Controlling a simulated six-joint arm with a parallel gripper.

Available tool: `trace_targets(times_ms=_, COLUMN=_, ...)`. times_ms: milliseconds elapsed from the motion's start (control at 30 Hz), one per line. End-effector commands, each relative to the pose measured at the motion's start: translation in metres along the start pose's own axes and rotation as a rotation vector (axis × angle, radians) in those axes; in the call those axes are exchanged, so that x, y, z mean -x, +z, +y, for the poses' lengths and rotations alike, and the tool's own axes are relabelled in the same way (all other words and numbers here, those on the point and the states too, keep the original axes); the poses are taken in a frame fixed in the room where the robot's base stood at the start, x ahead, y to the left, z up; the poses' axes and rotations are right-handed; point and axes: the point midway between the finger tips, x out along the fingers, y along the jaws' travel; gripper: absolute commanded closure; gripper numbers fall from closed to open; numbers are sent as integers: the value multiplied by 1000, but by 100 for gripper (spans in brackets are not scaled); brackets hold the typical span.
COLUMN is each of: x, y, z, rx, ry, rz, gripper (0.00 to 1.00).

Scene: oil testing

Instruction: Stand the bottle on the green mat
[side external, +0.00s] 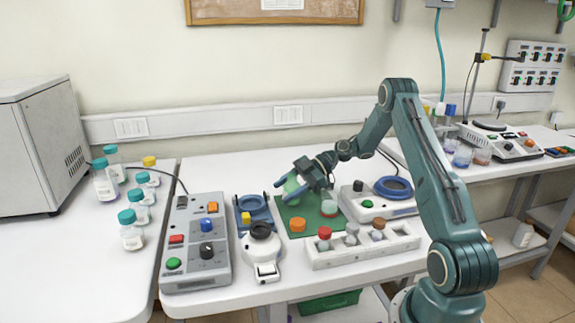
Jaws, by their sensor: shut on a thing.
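My gripper (282,190) reaches in from the right and its blue-grey fingers are shut on a pale green bottle (292,186). The bottle is over or at the far left part of the green mat (313,216). The fingers hide part of it, and I cannot tell whether its base touches the mat or how upright it is. A small clear beaker (329,206) stands at the mat's right side. An orange cap (297,224) lies on the mat's near left part.
A white rack (362,252) with several capped vials stands in front of the mat. A blue stand (254,213) and a white round device (262,248) are to its left. A heater-like device with a blue ring (393,187) is to its right.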

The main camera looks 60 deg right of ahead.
Motion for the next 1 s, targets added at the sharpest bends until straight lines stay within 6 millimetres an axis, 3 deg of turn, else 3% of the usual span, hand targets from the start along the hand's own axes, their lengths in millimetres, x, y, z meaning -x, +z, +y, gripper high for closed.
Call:
trace_targets(times_ms=167, x=-1, y=3, z=-1, rx=0, ry=0, rz=0, gripper=80)
trace_targets(times_ms=200, x=-1, y=2, z=-1, rx=0, ry=0, rz=0, gripper=41)
trace_targets(times_ms=300, x=-1, y=2, z=0, rx=0, ry=0, rz=0, gripper=27)
trace_targets(times_ms=700, x=1, y=-1, z=0, rx=1, ry=1, rz=-1, gripper=27)
trace_targets(times_ms=1000, x=32, y=0, z=1, rx=0, ry=3, rz=-2, gripper=27)
